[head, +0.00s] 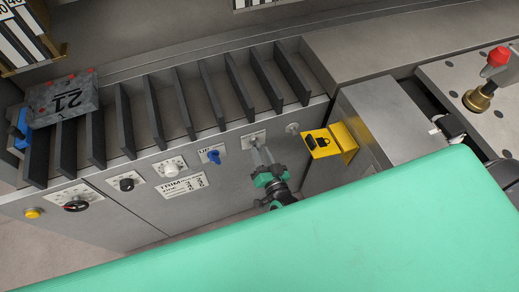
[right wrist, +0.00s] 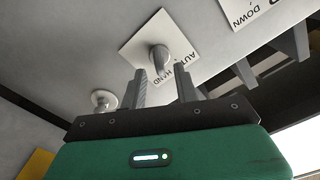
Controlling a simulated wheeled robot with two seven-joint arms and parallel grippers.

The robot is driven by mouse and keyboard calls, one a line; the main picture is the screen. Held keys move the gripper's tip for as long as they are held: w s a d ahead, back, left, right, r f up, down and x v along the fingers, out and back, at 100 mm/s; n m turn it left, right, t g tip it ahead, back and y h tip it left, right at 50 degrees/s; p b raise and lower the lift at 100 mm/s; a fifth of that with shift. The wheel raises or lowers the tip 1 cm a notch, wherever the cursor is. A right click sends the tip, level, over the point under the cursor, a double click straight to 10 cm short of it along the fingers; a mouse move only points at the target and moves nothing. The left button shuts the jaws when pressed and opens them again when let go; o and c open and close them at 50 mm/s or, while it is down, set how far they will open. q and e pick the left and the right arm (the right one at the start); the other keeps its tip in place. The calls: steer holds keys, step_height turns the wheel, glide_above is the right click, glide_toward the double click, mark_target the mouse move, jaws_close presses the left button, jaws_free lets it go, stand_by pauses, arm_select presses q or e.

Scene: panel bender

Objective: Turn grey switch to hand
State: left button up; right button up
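The grey switch (right wrist: 160,57) is a small knob on a white plate marked AUTO and HAND in the right wrist view. In the head view its plate (head: 251,139) sits on the machine's front panel, right of a blue switch. My right gripper (head: 262,152) is in front of it. In the right wrist view the two fingers of the right gripper (right wrist: 161,74) stand apart, one to each side below the knob, with a gap between them. I cannot tell whether they touch the knob. The left gripper is not in view.
A blue switch (head: 211,156), a white knob (head: 171,169), black knobs and a yellow button (head: 33,213) line the panel. A yellow lock bracket (head: 330,142) sticks out to the right.

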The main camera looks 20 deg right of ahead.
steer(key=s+b, duration=0.2)
steer(key=s, duration=0.9)
steer(key=shift+s+d, duration=0.2)
steer(key=shift+s, duration=0.15)
